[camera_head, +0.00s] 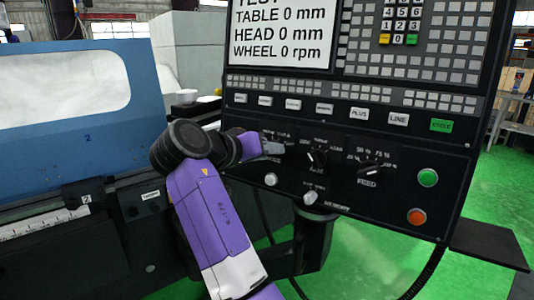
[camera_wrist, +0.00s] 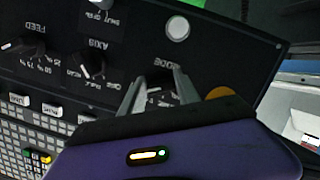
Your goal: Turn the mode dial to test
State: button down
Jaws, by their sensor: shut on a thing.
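The mode dial (camera_wrist: 160,92) is on the black control panel (camera_head: 340,178), under a white MODE label in the wrist view. My gripper (camera_head: 275,148) reaches the leftmost dial of the panel's dial row in the head view and hides most of it. In the wrist view the two fingers of my gripper (camera_wrist: 160,75) stand either side of the dial, shut on it. The dial's pointer setting cannot be read. The screen (camera_head: 283,30) shows a cut-off top line that looks like TEST, with table, head and wheel at 0.
The axis dial (camera_head: 317,157) and feed dial (camera_head: 372,170) sit to the right of my gripper. Green (camera_head: 428,177) and orange (camera_head: 416,217) buttons are further right. A small knob (camera_head: 310,198) is below. A blue machine cover (camera_head: 75,105) stands at left.

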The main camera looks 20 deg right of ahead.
jog(key=shift+f, duration=0.1)
jog(key=c, duration=0.9)
grip_release()
jog(key=shift+a, duration=0.1)
jog(key=v, duration=0.7)
jog(key=shift+s+a, duration=0.2)
jog(key=shift+a, duration=0.05)
jog(key=shift+w+r, duration=0.1)
jog(key=shift+r, duration=0.2)
